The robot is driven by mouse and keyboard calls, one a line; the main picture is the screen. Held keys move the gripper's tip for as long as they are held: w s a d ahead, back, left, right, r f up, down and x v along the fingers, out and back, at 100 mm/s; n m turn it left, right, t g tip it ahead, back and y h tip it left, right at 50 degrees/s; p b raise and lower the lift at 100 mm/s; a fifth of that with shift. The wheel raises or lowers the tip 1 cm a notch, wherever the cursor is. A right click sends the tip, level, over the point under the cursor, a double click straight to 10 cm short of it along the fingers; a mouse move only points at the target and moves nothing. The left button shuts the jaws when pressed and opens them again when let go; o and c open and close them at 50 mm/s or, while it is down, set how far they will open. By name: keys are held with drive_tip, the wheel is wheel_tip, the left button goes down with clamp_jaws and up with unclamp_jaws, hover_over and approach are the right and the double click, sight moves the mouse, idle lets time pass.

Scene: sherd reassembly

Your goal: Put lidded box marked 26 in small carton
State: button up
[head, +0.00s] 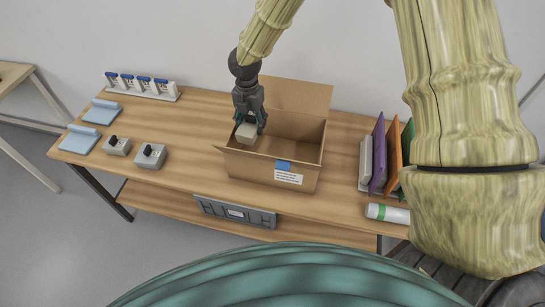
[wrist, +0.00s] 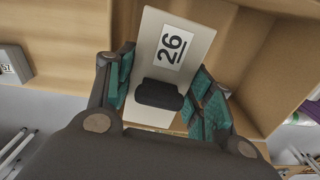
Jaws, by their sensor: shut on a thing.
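A pale box (wrist: 154,107) with a dark knob and a printed label "26" is held between my gripper's (wrist: 165,100) teal-padded fingers in the wrist view. In the head view, my gripper (head: 249,118) is shut on this box (head: 246,133) at the left part of the open small carton (head: 258,164). The box appears over or within the carton's opening; its exact height is hard to tell. The carton is brown cardboard with its flaps spread and a blue-and-white label on the front. Its floor is partly hidden.
Two grey knobbed boxes (head: 150,156) (head: 118,146) stand left of the carton on the wooden table (head: 190,118). Light blue pieces (head: 80,139) and a rack (head: 141,87) lie farther left. Upright folders (head: 378,155) and a white roll (head: 388,213) are at right.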

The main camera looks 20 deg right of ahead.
drive_tip(key=shift+n, duration=0.6)
drive_tip(key=f, duration=0.2)
drive_tip(key=s+d+f+p, duration=0.1)
drive_tip(key=f, duration=0.2)
drive_tip(key=d+f, duration=0.1)
drive_tip(key=f, duration=0.2)
drive_tip(key=shift+s+d+f, duration=0.1)
drive_tip(key=shift+s+f, duration=0.1)
drive_tip(key=shift+s, duration=0.15)
drive_tip(key=shift+f+p, duration=0.85)
drive_tip(key=shift+f, duration=1.65)
drive_tip(key=shift+f, duration=0.1)
drive_tip(key=o, duration=1.1)
drive_tip(key=shift+r+b, duration=1.35)
drive_tip(key=shift+r, duration=4.75)
